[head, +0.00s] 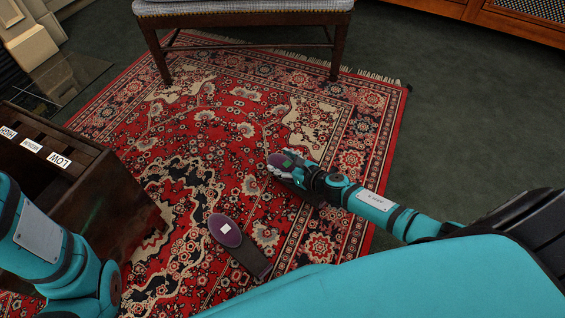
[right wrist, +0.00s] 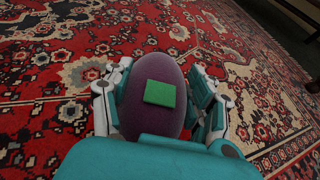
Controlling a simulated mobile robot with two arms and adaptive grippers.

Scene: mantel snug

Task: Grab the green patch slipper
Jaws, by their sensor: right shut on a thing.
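The green patch slipper (right wrist: 133,100) is purple with a green square on top, and it lies between the fingers of my right gripper (right wrist: 160,95) in the right wrist view. The gripper is shut on it, with fingers along both sides. In the head view the slipper (head: 276,160) shows at the tip of my right gripper (head: 284,168), over the red rug; part of it is hidden by the gripper. I cannot tell if it touches the rug. My left arm comes in at the lower left of the head view, but its gripper is not in view.
Another purple slipper with a white patch (head: 225,231) lies on the red rug (head: 190,120). A dark wooden box (head: 118,205) with LOW, MEDIUM and HIGH labels stands at the left. An upholstered bench (head: 245,18) stands at the back. Green carpet (head: 440,120) is clear at the right.

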